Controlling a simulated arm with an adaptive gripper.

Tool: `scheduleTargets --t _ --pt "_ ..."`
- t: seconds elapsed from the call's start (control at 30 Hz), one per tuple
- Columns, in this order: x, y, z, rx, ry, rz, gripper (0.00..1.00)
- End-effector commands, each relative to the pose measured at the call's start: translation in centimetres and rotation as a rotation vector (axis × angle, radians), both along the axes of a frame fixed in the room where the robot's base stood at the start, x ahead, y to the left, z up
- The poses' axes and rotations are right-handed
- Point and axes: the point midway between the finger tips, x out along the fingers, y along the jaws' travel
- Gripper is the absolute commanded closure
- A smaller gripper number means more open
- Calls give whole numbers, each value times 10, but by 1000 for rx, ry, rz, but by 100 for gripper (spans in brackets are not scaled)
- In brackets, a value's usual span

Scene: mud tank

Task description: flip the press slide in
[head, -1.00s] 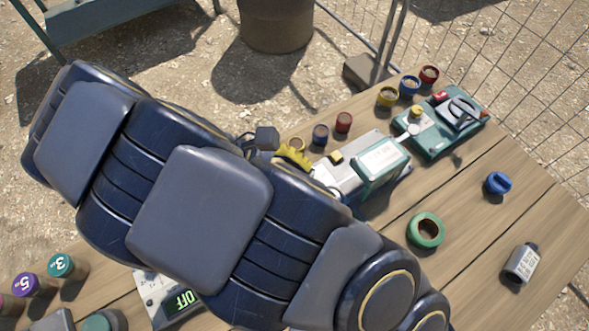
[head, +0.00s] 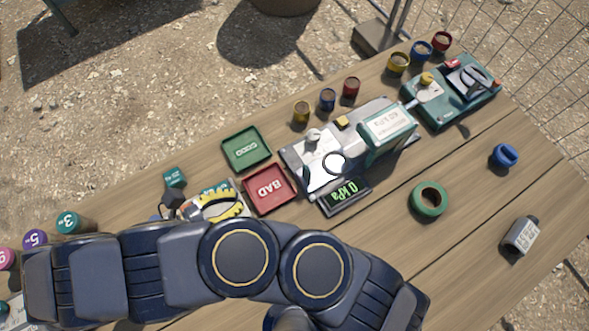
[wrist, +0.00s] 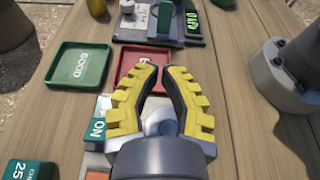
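The press (head: 350,155) stands mid-table, with a grey base and a teal head marked 60 kPa. Its pale slide plate (head: 322,170), with a dark ring on top, sticks out to the left of the head. A small white knob (head: 313,135) stands behind the plate. The press display (head: 345,194) reads 0 kPa. The slide also shows at the top of the wrist view (wrist: 137,30), where the press is cut off. My yellow-fingered gripper (wrist: 161,72) is open, with a narrow gap between its tips. It is left of the press, apart from it, over a white and teal device (head: 210,187).
A green GOOD tray (head: 263,162) and a red BAD tray (head: 291,197) lie between my gripper and the press. Several small cups stand behind it. A teal machine (head: 450,98) stands to its right.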

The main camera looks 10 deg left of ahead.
Motion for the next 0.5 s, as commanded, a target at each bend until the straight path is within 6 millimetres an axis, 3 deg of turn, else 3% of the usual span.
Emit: scheduleTargets --t 0.27,0.5 --pt "11 -12 -3 -6 -4 -4 100" --pt "44 -45 -18 -6 -4 -6 100"
